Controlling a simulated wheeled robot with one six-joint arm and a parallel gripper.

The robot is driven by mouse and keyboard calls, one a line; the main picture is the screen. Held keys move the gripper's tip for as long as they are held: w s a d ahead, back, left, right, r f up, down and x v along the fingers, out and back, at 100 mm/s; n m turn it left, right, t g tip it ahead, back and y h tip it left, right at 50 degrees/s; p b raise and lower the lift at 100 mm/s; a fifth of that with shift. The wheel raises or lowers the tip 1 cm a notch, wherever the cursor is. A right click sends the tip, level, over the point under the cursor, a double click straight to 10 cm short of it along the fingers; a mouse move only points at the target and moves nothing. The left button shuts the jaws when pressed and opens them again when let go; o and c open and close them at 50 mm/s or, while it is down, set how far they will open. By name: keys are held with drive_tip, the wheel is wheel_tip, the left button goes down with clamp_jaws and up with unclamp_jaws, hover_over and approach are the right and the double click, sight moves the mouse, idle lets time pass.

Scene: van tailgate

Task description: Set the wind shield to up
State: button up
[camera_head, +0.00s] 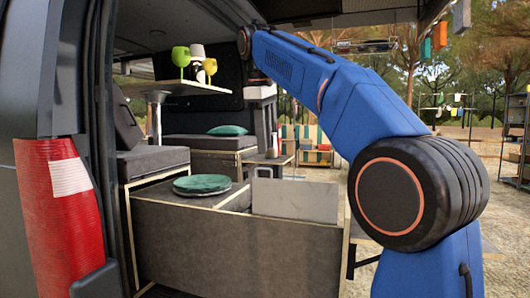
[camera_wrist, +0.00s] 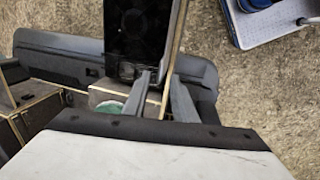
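A pale grey flat panel (camera_head: 295,200), which looks like the wind shield, stands at the right end of the dark grey kitchen box (camera_head: 235,245). I cannot be sure of its exact tilt. My gripper (camera_head: 268,150) hangs from the blue arm, pointing down, above and behind the panel's left part. In the wrist view my gripper (camera_wrist: 160,98) has its two grey fingers apart. A thin board with a wood-coloured edge (camera_wrist: 177,45) runs between them, beside a black glossy hob (camera_wrist: 138,30). I cannot tell whether the fingers touch it.
Green plates (camera_head: 202,184) lie on the box left of the panel. A raised table (camera_head: 175,88) with coloured cups stands further back.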

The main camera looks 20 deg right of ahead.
drive_tip(key=shift+s+a+r, duration=0.1)
drive_tip(key=shift+r, duration=0.5)
drive_tip(key=shift+s+a+r, duration=0.1)
drive_tip(key=shift+r, duration=0.5)
drive_tip(key=shift+d, duration=0.1)
drive_tip(key=s+d+f+m+t, duration=0.1)
drive_tip(key=s+d+f+m, duration=0.1)
drive_tip(key=s+f, duration=0.8)
drive_tip(key=s+d+f+m+t, duration=0.1)
drive_tip(key=s+f+m, duration=0.4)
drive_tip(key=s+f, duration=0.6)
drive_tip(key=s+d+f+m+t+y, duration=0.1)
drive_tip(key=s+d+f+m, duration=0.2)
drive_tip(key=s+f, duration=0.7)
wheel_tip(320, 180, down, 14)
drive_tip(key=shift+s+d+f+m, duration=0.1)
drive_tip(key=shift+s+d+m, duration=0.15)
drive_tip(key=shift+d+m, duration=0.2)
